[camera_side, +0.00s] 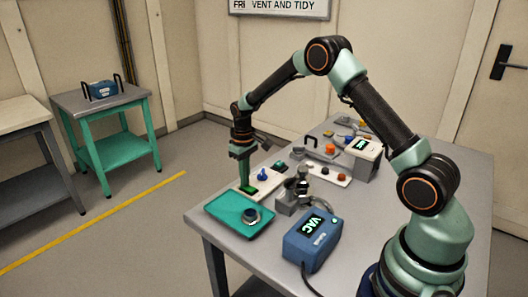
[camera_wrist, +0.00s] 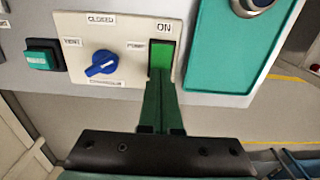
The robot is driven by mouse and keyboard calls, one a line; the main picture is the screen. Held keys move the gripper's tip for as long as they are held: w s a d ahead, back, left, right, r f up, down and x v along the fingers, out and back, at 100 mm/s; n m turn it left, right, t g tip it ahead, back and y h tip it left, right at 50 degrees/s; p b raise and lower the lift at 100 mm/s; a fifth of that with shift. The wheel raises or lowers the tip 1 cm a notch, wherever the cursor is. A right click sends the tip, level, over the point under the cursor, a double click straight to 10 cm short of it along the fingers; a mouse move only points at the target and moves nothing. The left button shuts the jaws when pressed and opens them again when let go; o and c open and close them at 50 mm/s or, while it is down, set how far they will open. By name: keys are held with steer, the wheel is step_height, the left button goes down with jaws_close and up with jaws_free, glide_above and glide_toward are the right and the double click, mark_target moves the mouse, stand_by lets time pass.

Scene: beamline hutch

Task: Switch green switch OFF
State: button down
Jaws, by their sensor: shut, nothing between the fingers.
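The green switch (camera_wrist: 163,52) is a rocker set in a pale panel (camera_wrist: 120,22), below a label reading ON in the wrist view. Its face is bright green, with a darker part at the lower end. My gripper (camera_wrist: 160,84) is shut and empty, its green fingertips at the lower end of the switch. In the side view my gripper (camera_side: 246,181) points straight down over the switch (camera_side: 248,189). I cannot tell whether the tips touch it. The fingers hide part of the switch's lower edge, and I cannot tell which way the rocker is tilted.
A blue knob (camera_wrist: 102,63) sits left of the switch, and a black-framed green button (camera_wrist: 42,56) is farther left. A teal tray (camera_side: 224,209) with a round metal part (camera_side: 251,214) lies beside the panel. A blue VAC box (camera_side: 312,240) stands nearer the camera.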

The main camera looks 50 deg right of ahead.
steer(key=shift+r, duration=3.45)
steer(key=s+a+r+t, duration=0.1)
steer(key=s+a+r, duration=0.2)
steer(key=s+r, duration=0.3)
steer(key=s+a+r+t, duration=0.2)
steer(key=s+r, duration=0.1)
steer(key=r, duration=0.4)
steer(key=s+a+r+t, duration=0.2)
steer(key=s+a, duration=0.1)
steer(key=s, duration=0.8)
steer(key=shift+s+a+t, duration=0.25)
steer(key=shift+s+t, duration=0.05)
steer(key=shift+s, duration=0.1)
